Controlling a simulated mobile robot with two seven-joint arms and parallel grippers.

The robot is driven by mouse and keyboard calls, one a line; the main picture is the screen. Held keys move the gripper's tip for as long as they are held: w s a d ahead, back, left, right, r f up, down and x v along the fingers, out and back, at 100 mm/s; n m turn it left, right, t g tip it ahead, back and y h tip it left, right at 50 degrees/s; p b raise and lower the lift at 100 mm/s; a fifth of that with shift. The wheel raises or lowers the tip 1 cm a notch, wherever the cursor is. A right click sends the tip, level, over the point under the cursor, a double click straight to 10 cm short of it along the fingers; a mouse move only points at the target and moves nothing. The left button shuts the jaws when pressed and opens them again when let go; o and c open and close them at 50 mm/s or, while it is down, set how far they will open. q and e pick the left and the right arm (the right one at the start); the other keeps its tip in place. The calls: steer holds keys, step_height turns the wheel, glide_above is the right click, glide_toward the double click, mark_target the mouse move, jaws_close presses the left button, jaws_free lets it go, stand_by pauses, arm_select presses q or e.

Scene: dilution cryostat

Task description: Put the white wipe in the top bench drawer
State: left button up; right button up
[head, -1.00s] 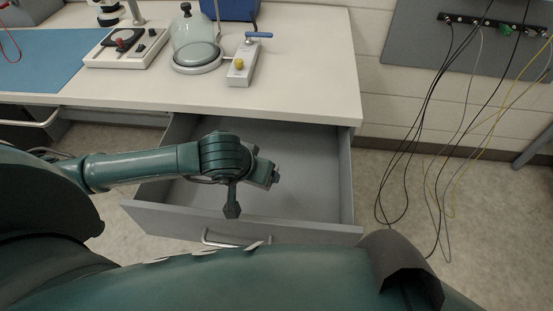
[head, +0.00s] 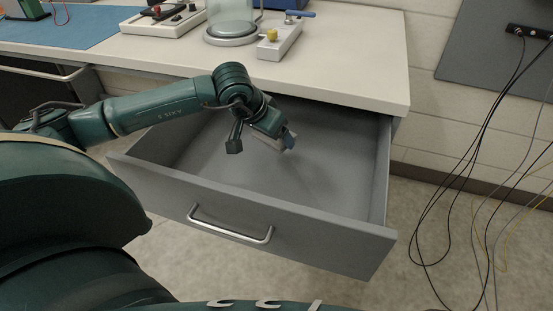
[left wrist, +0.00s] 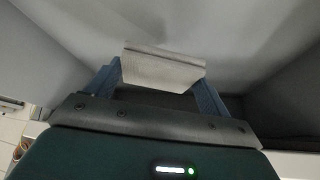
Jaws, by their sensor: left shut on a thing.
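The top bench drawer (head: 330,237) is pulled open below the bench top, and its inside is grey and looks empty apart from my gripper. My left gripper (head: 277,141) reaches into the space of the drawer, pointing down. In the left wrist view, the white wipe (left wrist: 163,68) is a folded pale piece between the two blue fingers of my left gripper (left wrist: 160,88), which is shut on it. Grey drawer walls surround it there. I cannot tell whether the wipe touches the drawer floor. My right gripper is out of view.
The white bench top (head: 350,62) overhangs the back of the drawer. Cables (head: 470,170) hang at the right.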

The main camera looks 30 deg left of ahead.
mark_target(276, 162)
arm_select(q)
step_height(276, 162, down, 8)
steer(key=shift+r+b, duration=0.1)
steer(key=shift+b, duration=0.2)
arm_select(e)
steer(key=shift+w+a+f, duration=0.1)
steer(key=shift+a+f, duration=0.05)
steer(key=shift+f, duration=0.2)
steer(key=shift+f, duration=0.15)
arm_select(q)
steer(key=o, duration=0.9)
steer(key=shift+s+r, duration=0.2)
steer(key=shift+r, duration=0.15)
steer(key=p+v, duration=0.1)
steer(key=v, duration=1)
steer(key=shift+r, duration=0.1)
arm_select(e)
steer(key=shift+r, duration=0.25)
